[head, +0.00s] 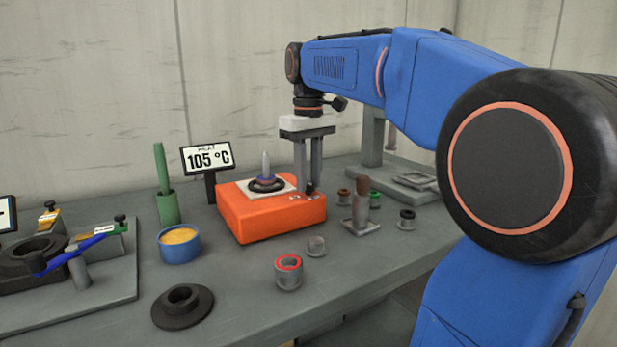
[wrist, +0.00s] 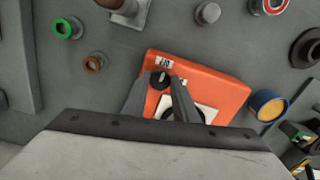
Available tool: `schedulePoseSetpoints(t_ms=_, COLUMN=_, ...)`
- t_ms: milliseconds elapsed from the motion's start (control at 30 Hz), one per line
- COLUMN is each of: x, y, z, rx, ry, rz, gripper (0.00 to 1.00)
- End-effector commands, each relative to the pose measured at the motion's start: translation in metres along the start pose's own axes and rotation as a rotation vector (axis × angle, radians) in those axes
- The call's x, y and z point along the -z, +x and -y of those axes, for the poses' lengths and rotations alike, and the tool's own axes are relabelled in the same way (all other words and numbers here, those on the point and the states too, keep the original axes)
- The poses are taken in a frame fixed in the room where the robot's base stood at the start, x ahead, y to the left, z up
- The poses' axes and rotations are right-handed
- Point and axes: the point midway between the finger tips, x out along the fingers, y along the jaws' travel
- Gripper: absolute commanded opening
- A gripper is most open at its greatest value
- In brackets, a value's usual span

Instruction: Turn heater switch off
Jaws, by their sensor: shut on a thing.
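The heater is an orange box (head: 268,222) on the grey bench, also in the wrist view (wrist: 222,92). A white plate (head: 243,188) on its top carries a dark ring with a pale pointed pin standing in it. The heater switch is a small black knob (wrist: 160,79) near a white label on one corner of the box. My gripper (head: 309,190) points down over that corner. In the wrist view its fingers (wrist: 158,86) are closed around the knob. The knob's exact angle is hard to read. The display (head: 207,157) behind the heater reads 105 °C.
A blue bowl (head: 179,244) with yellow contents and a green holder (head: 166,205) stand left of the heater. A black flanged ring (head: 182,306), a red-topped collar (head: 288,273) and a grey collar (head: 316,246) are in front. A metal post (head: 361,212) and small collars stand right.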

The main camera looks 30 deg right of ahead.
Motion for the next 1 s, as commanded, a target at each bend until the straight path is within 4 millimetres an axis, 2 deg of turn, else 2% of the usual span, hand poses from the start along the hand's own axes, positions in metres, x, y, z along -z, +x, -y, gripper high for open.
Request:
schedulePoseSetpoints(t_ms=300, x=0.0003, y=-0.0009, z=-0.0002, rx=-0.001, ry=-0.066, rz=-0.003, gripper=0.04)
schedulePoseSetpoints(t_ms=700, x=0.0003, y=-0.0010, z=-0.0002, rx=-0.001, ry=-0.070, rz=-0.003, gripper=0.04)
schedulePoseSetpoints(t_ms=733, x=0.0003, y=-0.0010, z=-0.0002, rx=-0.001, ry=-0.070, rz=-0.003, gripper=0.33)
schedulePoseSetpoints(t_ms=767, x=0.0003, y=-0.0009, z=-0.0002, rx=-0.001, ry=-0.070, rz=-0.003, gripper=0.40)
schedulePoseSetpoints(t_ms=800, x=0.0003, y=-0.0008, z=-0.0002, rx=-0.001, ry=-0.070, rz=-0.002, gripper=0.45)
schedulePoseSetpoints(t_ms=1000, x=0.0002, y=-0.0004, z=-0.0001, rx=-0.001, ry=-0.069, rz=-0.001, gripper=0.45)
